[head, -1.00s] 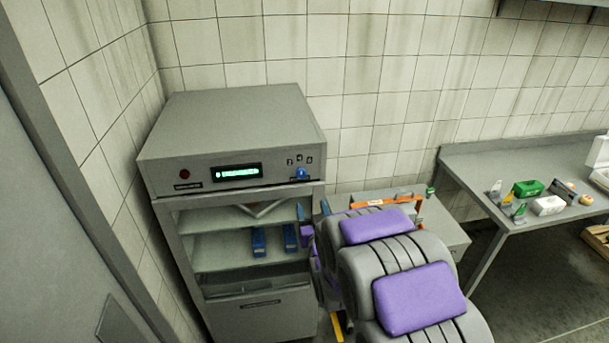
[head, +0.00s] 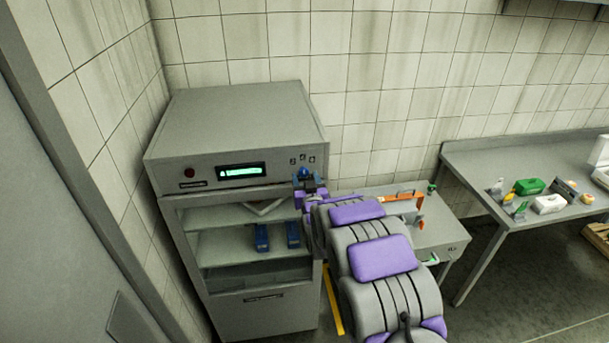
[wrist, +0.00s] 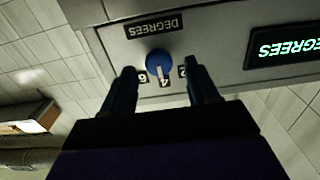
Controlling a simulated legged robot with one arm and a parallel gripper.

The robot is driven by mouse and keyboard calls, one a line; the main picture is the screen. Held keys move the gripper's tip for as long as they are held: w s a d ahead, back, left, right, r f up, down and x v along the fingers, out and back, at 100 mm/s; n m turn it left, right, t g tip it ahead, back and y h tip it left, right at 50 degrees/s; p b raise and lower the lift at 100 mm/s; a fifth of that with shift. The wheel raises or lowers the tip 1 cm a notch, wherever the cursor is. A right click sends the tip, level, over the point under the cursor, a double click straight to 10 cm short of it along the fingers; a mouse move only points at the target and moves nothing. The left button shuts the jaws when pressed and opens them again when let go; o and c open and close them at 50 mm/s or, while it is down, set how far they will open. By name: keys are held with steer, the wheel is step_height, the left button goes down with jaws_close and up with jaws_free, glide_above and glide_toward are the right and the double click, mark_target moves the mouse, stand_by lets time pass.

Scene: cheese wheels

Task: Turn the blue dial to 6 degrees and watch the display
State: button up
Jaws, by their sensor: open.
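The blue dial (wrist: 160,66) is on the front panel of a grey cabinet (head: 230,110), with number labels beside it. In the wrist view the picture is upside down, and the dial's pale pointer mark lies toward the label 4. The dial also shows in the head view (head: 304,174), partly hidden by my gripper. My gripper (wrist: 160,88) is open, with one finger on each side of the dial; I cannot tell whether either touches it. The lit display (head: 241,171) glows green; its word DEGREES reads in the wrist view (wrist: 288,48), but its number cannot be read.
A red button (head: 189,173) is at the panel's left. Blue items (head: 262,238) stand on the cabinet's glass-fronted shelves. A low grey table (head: 440,228) with an orange-handled tool (head: 403,197) stands right of my arm. A steel bench (head: 480,165) holds small goods further right.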

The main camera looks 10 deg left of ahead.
steer(key=shift+x, duration=0.8)
steer(key=c, duration=1)
steer(key=shift+f, duration=0.1)
steer(key=shift+f+n+b, duration=0.1)
steer(key=shift+n+b, duration=0.6)
steer(key=shift+b, duration=0.35)
steer(key=n+b, duration=0.3)
steer(key=b, duration=0.1)
steer(key=shift+f, duration=0.1)
steer(key=n+b, duration=0.4)
steer(key=b, duration=0.2)
steer(key=shift+n, duration=0.3)
steer(key=shift+a, duration=0.1)
